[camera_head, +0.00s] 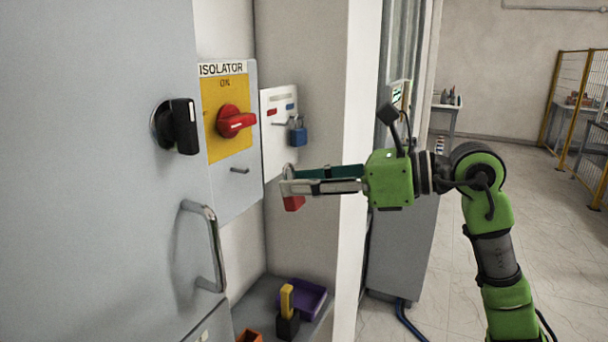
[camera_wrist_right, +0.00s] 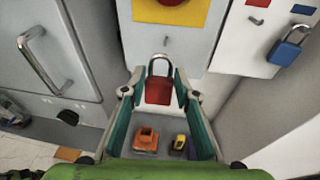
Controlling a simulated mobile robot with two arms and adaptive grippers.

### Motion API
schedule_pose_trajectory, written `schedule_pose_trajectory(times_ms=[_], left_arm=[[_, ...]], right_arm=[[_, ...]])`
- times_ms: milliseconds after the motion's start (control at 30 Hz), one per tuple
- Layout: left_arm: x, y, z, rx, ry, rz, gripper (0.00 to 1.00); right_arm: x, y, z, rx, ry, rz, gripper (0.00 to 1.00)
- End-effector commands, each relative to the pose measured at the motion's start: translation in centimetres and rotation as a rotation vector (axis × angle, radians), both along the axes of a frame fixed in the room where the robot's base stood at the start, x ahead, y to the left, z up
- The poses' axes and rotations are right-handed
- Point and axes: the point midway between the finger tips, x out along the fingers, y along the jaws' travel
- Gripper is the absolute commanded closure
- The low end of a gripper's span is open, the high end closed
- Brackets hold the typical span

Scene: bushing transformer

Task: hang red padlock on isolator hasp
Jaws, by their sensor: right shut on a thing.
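The red padlock (camera_head: 293,203) is held in my right gripper (camera_head: 288,181), whose fingers point left. In the right wrist view the padlock's red body (camera_wrist_right: 158,91) is between the fingertips, with its silver shackle (camera_wrist_right: 160,63) upward. The isolator panel has a yellow plate with a red rotary handle (camera_head: 235,122). A small grey hasp (camera_head: 240,170) sticks out below the plate; it also shows in the wrist view (camera_wrist_right: 166,41). The padlock is apart from the hasp, to its right and lower in the head view. My left gripper is not in view.
A white board (camera_head: 279,150) carries a blue padlock (camera_head: 297,132) just right of the isolator. A black knob (camera_head: 176,127) and a door handle (camera_head: 207,248) stick out at left. A purple bin (camera_head: 306,298) and a yellow-and-black tool (camera_head: 287,312) are on the shelf below.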

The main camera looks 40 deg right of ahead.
Motion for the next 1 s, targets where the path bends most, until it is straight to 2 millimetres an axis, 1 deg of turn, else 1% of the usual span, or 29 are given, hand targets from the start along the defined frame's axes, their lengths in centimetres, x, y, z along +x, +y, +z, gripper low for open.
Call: schedule_pose_trajectory(times_ms=[67,167,533,1000], left_arm=[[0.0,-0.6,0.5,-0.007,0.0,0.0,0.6],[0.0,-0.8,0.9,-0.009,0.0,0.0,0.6],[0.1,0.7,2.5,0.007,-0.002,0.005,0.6],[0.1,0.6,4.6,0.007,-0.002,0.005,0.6]], right_arm=[[0.4,0.2,0.2,0.001,-0.001,0.002,0.95],[0.9,0.5,0.2,0.001,-0.001,0.002,0.95],[3.0,1.3,0.0,0.002,0.0,0.002,0.95],[5.6,2.4,-0.2,0.001,-0.002,0.002,0.95]])
